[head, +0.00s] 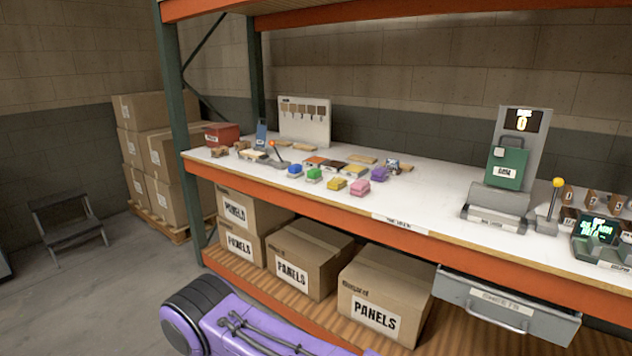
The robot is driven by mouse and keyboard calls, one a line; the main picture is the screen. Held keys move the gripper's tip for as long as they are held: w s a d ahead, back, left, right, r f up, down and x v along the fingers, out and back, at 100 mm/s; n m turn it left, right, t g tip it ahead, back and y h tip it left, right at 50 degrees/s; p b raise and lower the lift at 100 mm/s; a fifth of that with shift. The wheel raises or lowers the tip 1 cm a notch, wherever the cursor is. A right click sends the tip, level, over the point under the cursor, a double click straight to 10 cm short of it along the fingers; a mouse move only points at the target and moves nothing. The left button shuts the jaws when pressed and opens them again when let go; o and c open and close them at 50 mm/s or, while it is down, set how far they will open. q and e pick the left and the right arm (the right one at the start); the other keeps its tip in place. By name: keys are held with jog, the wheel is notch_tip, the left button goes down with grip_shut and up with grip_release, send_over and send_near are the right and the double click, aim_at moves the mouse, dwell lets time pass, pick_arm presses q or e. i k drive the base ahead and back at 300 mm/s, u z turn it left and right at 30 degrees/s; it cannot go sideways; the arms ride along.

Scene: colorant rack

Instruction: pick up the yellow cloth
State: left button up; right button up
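A small yellow item (337,184), which looks like the yellow cloth on a pale base, is near the front edge of the white shelf top. It sits between a green one (313,175) and a pink one (359,187). Neither of my grippers is in view. Only a purple and black part of my own arm shows at the bottom, below the shelf.
A blue block (294,170) and a purple one (379,174) stand close by. Right of them the white top (425,190) is clear up to a grey stand with a green box (507,167). An orange beam (300,195) edges the shelf. PANELS cartons (385,290) stand below.

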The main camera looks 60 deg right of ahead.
aim_at(336, 184)
jog(key=z, duration=0.05)
jog(key=i, duration=1.7)
jog(key=z, duration=0.9)
jog(key=i, duration=1)
jog(key=z, duration=0.95)
